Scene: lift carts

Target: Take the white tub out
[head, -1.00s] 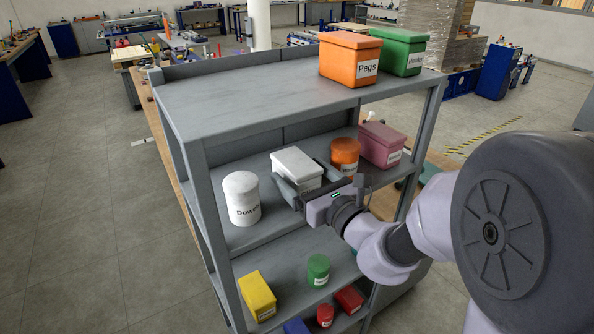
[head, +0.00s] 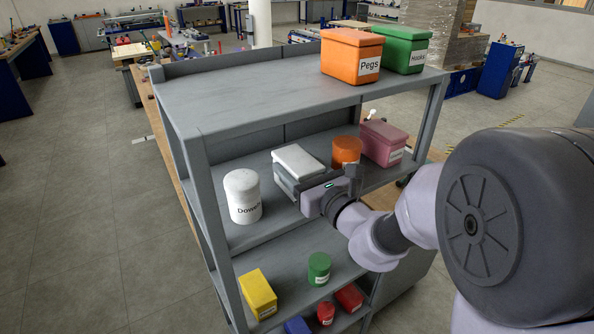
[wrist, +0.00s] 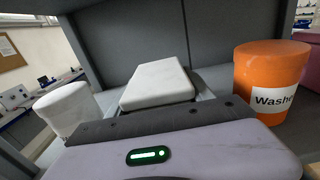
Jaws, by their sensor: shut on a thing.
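A white rectangular tub (head: 298,160) with a lid stands on the middle shelf of the grey rack, between a white round canister and an orange one. My gripper (head: 300,184) reaches in from the front right and is shut on this tub. In the wrist view the tub's white lid (wrist: 158,84) is straight ahead of my gripper (wrist: 160,110), close beyond its body. Most of the fingers and the tub's front side are hidden. The tub appears upright; I cannot tell whether it is clear of the shelf.
The white canister labelled Dowels (head: 242,197) stands left of the tub. The orange canister (head: 346,151) stands close on its right, then a pink box (head: 383,143). The top shelf (head: 250,95) is above. The lower shelf holds a yellow box (head: 257,292) and a green canister (head: 319,268).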

